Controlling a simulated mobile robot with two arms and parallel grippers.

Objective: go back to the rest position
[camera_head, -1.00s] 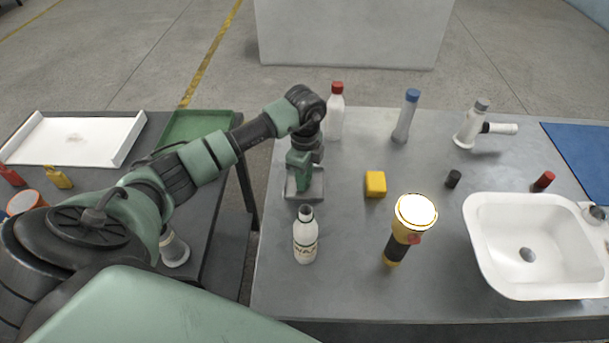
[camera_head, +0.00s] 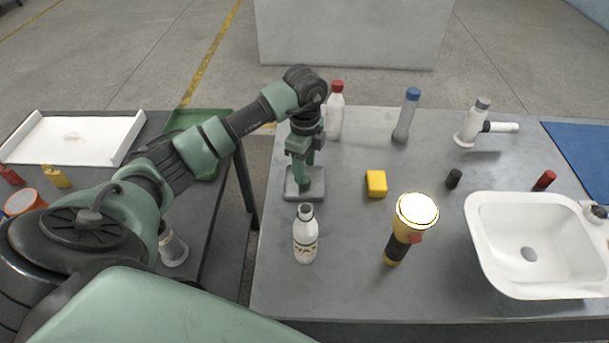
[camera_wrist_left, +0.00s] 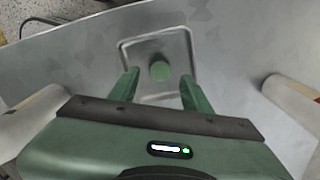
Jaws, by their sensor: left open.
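My left gripper (camera_head: 302,164) points down over a small grey square tray (camera_head: 291,193) on the grey table. In the left wrist view its two green fingers stand apart (camera_wrist_left: 160,88), with nothing between the tips. A small round green object (camera_wrist_left: 160,71) sits in the tray (camera_wrist_left: 184,52), beyond the fingertips. In the head view the gripper partly hides the tray and the green object. My right gripper is in neither view.
A white bottle (camera_head: 305,236) stands in front of the tray and a red-capped bottle (camera_head: 335,115) behind it. A yellow block (camera_head: 376,184), a lit flashlight (camera_head: 403,232) and a white sink (camera_head: 480,240) are to the right. A green tray (camera_head: 212,166) lies on the left table.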

